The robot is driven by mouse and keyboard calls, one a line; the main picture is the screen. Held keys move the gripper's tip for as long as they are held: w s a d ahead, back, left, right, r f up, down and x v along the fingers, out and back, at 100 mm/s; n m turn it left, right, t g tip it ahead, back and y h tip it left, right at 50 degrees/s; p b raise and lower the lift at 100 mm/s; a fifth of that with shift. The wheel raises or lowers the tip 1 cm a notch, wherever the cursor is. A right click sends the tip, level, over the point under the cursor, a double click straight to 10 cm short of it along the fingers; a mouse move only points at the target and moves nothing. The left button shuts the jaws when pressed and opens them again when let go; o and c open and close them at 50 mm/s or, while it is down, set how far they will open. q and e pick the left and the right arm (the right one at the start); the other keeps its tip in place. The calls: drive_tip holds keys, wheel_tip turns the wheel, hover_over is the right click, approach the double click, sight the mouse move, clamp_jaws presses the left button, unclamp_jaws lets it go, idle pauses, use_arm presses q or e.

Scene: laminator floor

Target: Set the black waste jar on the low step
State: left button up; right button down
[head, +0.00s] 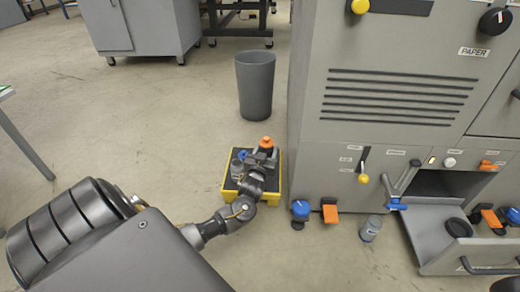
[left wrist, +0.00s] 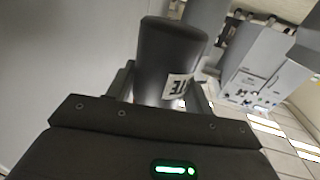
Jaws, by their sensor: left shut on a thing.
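The low step (head: 228,187), with a yellow edge and a dark top, stands on the floor left of the big grey machine. My left gripper (head: 262,160) is over the step. In the left wrist view the black waste jar (left wrist: 168,52), with a white label ending in "TE", sits between the fingers of my left gripper (left wrist: 165,90), which is shut on it. In the head view the gripper hides most of the jar. I cannot tell whether the jar touches the step. My right gripper is not in view.
An orange-topped item (head: 266,142) and a blue-topped item (head: 242,155) show at the step. A grey bin (head: 256,85) stands behind it. The grey machine (head: 390,75) is close on the right. A small grey canister (head: 370,228) stands on the floor. Floor left of the step is clear.

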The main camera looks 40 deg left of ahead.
use_arm(q)
wheel_tip(320, 180, down, 6)
drive_tip(key=b, duration=0.4)
drive_tip(key=shift+f, duration=0.1)
drive_tip(key=shift+f+b, duration=0.35)
drive_tip(key=shift+b, duration=0.05)
wheel_tip(320, 180, down, 3)
drive_tip(key=shift+b, duration=1.15)
drive_tip(key=shift+r, duration=0.1)
drive_tip(key=o, duration=1.1)
drive_tip(key=shift+o, duration=0.3)
